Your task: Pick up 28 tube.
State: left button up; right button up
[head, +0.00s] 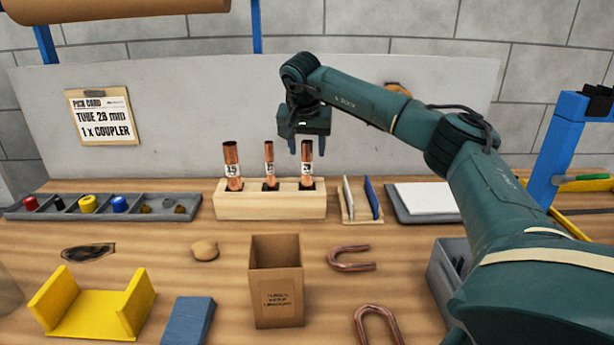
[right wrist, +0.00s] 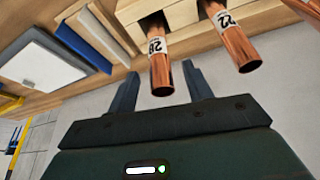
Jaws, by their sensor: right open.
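The copper 28 tube (head: 307,162) stands upright at the right end of a light wooden block (head: 270,204). Its 28 label and open end show in the right wrist view (right wrist: 160,72). My right gripper (head: 308,150) is open, pointing down just over that tube. In the right wrist view (right wrist: 162,70) the tube's end appears between the two fingers, with gaps showing beside it; its exact depth is hard to tell. Two other copper tubes stand in the block, the middle one (head: 269,163) and the left one (head: 231,166). My left gripper is out of view.
A cardboard box (head: 277,288) stands in front of the block. A parts tray (head: 180,206) lies to its left. A small rack with upright plates (head: 349,210) stands close to its right. Bent copper pipes (head: 352,258) lie on the bench.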

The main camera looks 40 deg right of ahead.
aim_at(308, 159)
jog(key=x, duration=0.4)
jog(key=shift+f, duration=0.35)
grip_shut()
